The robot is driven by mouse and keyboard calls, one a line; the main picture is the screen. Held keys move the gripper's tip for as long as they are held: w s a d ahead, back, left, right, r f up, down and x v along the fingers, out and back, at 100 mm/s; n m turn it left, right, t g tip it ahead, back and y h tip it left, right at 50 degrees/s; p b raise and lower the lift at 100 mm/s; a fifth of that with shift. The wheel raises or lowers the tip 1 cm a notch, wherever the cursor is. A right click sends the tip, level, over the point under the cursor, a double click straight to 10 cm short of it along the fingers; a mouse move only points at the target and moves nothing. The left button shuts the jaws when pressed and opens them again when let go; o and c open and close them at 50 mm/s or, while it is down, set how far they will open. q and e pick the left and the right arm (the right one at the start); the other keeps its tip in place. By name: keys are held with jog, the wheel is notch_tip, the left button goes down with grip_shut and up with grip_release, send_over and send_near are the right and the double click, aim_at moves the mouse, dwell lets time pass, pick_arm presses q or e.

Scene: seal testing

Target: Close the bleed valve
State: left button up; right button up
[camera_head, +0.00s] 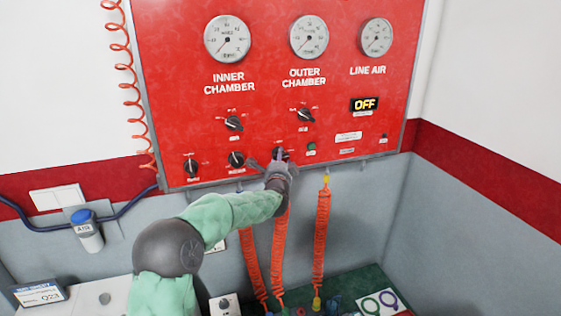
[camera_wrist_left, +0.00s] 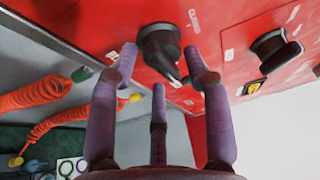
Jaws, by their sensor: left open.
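The red panel (camera_head: 340,160) carries several black rotary knobs whose small labels I cannot read, so I cannot tell which is marked as the bleed valve. My left gripper (camera_head: 274,164) is at the third knob (camera_head: 280,153) of the lower row, partly covering it. In the left wrist view, a black pointer knob (camera_wrist_left: 160,48) lies between and beyond the spread fingertips of my left gripper (camera_wrist_left: 163,70). The fingers are open around it; I cannot tell whether they touch it. A white marking, seemingly "CLOSED", is beside the knob. My right gripper is not in view.
Other knobs (camera_head: 233,123) (camera_head: 305,115) (camera_head: 236,159) sit close by. A green button (camera_head: 311,146) is to the right. Orange coiled hoses (camera_head: 322,235) hang below the panel.

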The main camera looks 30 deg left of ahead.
pick_arm(q)
jog(key=c, duration=0.8)
jog(key=shift+s+r, duration=0.1)
jog(key=shift+s, duration=0.1)
grip_shut()
